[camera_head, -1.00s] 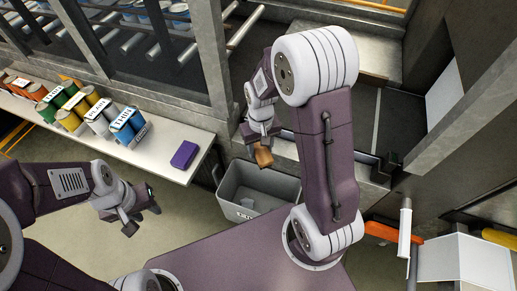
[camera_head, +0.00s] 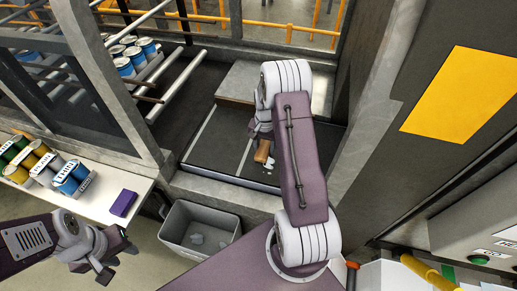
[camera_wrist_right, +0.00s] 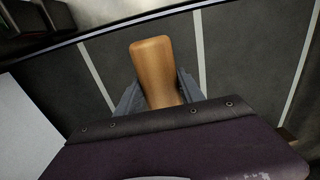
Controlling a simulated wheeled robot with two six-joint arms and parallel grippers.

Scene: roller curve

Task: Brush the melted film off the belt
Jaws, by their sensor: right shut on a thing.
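The dark belt (camera_head: 212,147) lies in the bay beyond the bin and has pale lines across it; it also fills much of the right wrist view (camera_wrist_right: 240,60). My right gripper (camera_head: 262,137) is over the belt, shut on a brush with a wooden handle (camera_head: 262,152). In the right wrist view the handle (camera_wrist_right: 153,65) stands between the fingers; no bristles show. Small white scraps, perhaps melted film (camera_head: 270,164), lie beside the brush. My left gripper (camera_head: 112,262) is empty and open, over the floor at the lower left.
A grey bin (camera_head: 172,232) with pale crumpled pieces inside stands before the belt. A white shelf (camera_head: 92,207) at left carries packs of cans and a purple block (camera_head: 123,203). Rollers (camera_head: 180,82) lie behind a metal post. A wall with a yellow panel (camera_head: 455,95) bounds the right.

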